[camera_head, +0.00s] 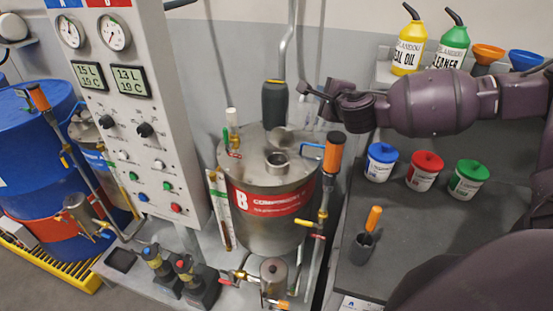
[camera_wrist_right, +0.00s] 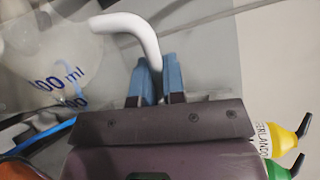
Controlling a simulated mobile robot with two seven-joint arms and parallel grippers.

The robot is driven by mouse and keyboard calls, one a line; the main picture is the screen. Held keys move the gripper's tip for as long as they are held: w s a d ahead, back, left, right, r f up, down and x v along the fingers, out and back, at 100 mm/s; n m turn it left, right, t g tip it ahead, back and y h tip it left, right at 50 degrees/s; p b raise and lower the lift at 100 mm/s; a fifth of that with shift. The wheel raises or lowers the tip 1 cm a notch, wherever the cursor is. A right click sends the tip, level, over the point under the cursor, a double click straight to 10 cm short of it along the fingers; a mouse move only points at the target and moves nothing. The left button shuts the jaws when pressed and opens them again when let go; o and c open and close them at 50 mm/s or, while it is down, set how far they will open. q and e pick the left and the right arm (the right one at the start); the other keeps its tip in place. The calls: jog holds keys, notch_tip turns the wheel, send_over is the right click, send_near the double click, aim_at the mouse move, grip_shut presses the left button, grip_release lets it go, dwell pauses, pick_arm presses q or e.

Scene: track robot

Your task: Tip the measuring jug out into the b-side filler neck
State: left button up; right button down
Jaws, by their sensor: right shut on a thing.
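The B tank (camera_head: 265,215) is a steel drum with a red "B COMPONENT" label. Its open filler neck (camera_head: 277,161) is a short steel ring on the lid. My right gripper (camera_head: 313,94) is above and to the right of the neck, at the lid's right rear. In the right wrist view, my gripper (camera_wrist_right: 158,80) has its blue fingers shut on the white handle (camera_wrist_right: 130,28) of the measuring jug. The translucent jug body (camera_wrist_right: 50,75) shows blue "ml" markings at left. Its contents and tilt cannot be told. My left gripper is out of view.
An orange-handled valve pipe (camera_head: 333,155) rises at the tank's right, and a dark cylinder on a pipe (camera_head: 275,103) stands behind the lid. Blue, red and green tubs (camera_head: 424,172) sit on the dark bench. The gauge panel (camera_head: 128,100) stands left of the tank.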

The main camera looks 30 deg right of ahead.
jog(key=shift+s+d+m, duration=0.25)
jog(key=shift+d+m, duration=0.15)
jog(key=shift+d, duration=0.35)
jog(key=shift+b, duration=0.35)
jog(key=shift+d+m, duration=0.15)
jog(key=shift+m, duration=0.15)
